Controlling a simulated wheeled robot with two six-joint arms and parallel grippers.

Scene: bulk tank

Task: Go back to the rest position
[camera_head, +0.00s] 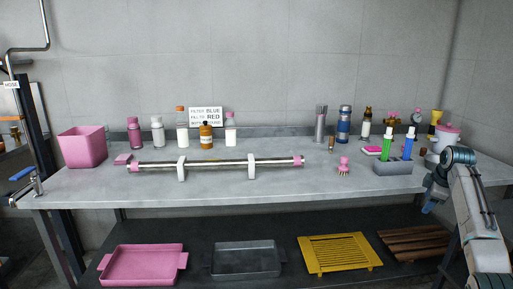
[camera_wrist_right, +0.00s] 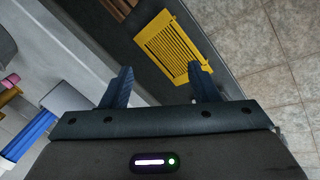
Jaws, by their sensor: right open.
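My right gripper (camera_head: 428,207) hangs at the front edge of the bench on the right side, below the grey holder. In the right wrist view its two blue fingers (camera_wrist_right: 160,88) stand apart with nothing between them. Beyond the fingers lie the bench edge and the lower shelf. My left gripper is not in the head view.
The bench (camera_head: 225,188) carries a steel tube on white supports (camera_head: 251,170), a pink bin (camera_head: 82,147), several bottles and a grey holder (camera_head: 393,168) with blue and green handles. Below are a pink tray (camera_head: 142,266), a dark tray (camera_head: 246,260) and a yellow rack (camera_head: 340,254).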

